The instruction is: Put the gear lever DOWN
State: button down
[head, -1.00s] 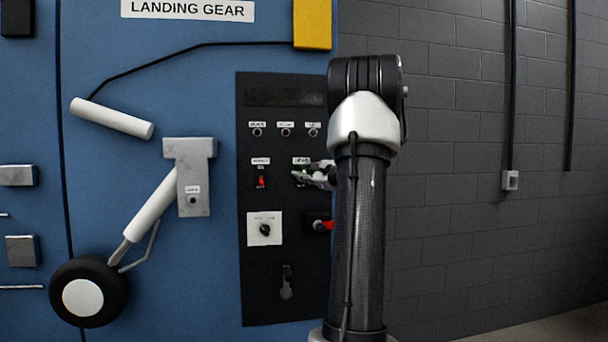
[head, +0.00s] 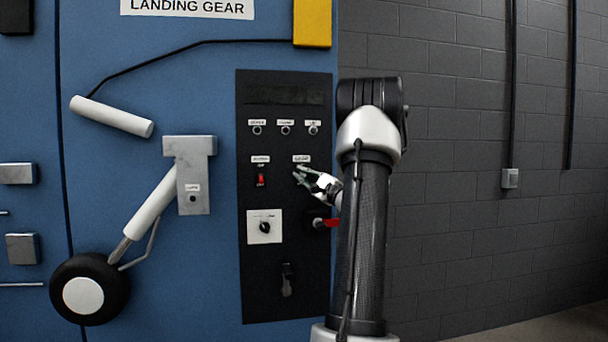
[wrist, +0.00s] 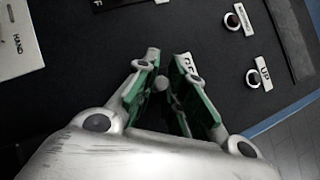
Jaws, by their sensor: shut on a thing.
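The GEAR label (head: 301,158) is on the black control panel (head: 285,307). My gripper (head: 299,178) is just below that label in the head view, its fingers pointing up and left. In the wrist view, the green-padded fingers of my gripper (wrist: 166,66) are closed around the small grey round end of the gear lever (wrist: 162,83). The partly covered GEAR label (wrist: 187,65) is by the right fingertip. The lever's shaft is mostly hidden by the fingers, so I cannot tell its exact angle.
A red-lit switch (head: 261,180) is left of my gripper. A white plate with a rotary knob (head: 265,228) and a red handle (head: 331,222) are below. The grey wall (head: 450,200) is right of the panel.

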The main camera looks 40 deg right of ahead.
notch_tip(320, 180, down, 2)
jog(key=n+t+y, duration=0.1)
jog(key=n, duration=0.1)
jog(key=n+t+y, duration=0.2)
jog(key=n, duration=0.1)
jog(key=shift+w+d+y, duration=0.1)
jog(key=shift+w+y, duration=0.05)
jog(key=shift+y, duration=0.15)
jog(key=shift+n+t+y, duration=0.3)
jog(key=shift+t, duration=0.1)
jog(key=c, duration=1.8)
grip_release()
jog(key=shift+o, duration=0.2)
jog(key=shift+r, duration=0.15)
